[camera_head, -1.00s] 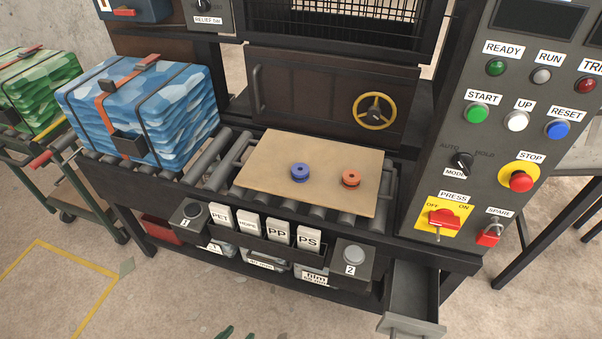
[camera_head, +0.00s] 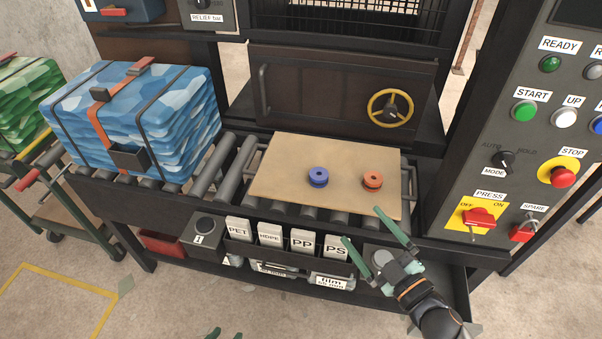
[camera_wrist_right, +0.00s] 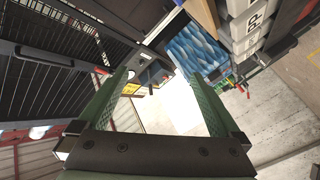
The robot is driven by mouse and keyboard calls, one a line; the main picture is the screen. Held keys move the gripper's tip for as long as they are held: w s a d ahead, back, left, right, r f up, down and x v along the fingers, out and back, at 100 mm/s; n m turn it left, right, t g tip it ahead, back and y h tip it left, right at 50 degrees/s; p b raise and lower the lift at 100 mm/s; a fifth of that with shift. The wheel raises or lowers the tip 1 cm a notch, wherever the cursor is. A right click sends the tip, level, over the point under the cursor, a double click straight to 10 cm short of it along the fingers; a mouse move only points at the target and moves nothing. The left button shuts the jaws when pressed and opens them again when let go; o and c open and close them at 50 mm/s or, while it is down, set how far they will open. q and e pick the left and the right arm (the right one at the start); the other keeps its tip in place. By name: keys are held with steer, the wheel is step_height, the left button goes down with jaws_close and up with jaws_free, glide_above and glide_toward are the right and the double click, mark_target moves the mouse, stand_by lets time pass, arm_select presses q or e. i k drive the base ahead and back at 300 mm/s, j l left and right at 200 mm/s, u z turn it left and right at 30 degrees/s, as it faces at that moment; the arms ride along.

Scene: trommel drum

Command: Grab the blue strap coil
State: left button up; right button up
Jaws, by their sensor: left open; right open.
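The blue strap coil (camera_head: 318,177) is a small spool standing on the tan board (camera_head: 272,199), left of the orange coil (camera_head: 373,180). My right gripper (camera_head: 362,226) has green fingers spread open. It is empty, over the front edge of the bench, below and to the right of the blue coil and apart from it. The right wrist view shows its open fingers (camera_wrist_right: 158,73) with nothing between them and no coil visible. Only the green fingertips of my left gripper (camera_head: 226,334) show at the bottom edge, apart and far from the coil.
A strapped blue bale (camera_head: 135,115) sits on the rollers at left. Label holders (camera_head: 270,236) and button box 1 (camera_head: 203,230) line the bench front. The control panel (camera_head: 530,140) stands at right, and a door with a yellow handwheel (camera_head: 390,108) is behind the board.

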mark_target(319, 176)
steer(key=i+j, duration=0.1)
steer(key=j, duration=0.25)
steer(key=i+j, duration=0.1)
steer(key=j, duration=0.25)
steer(key=i+j, duration=0.1)
steer(key=j, duration=0.25)
steer(key=i+j, duration=0.1)
steer(key=j, duration=0.25)
steer(key=u, duration=0.05)
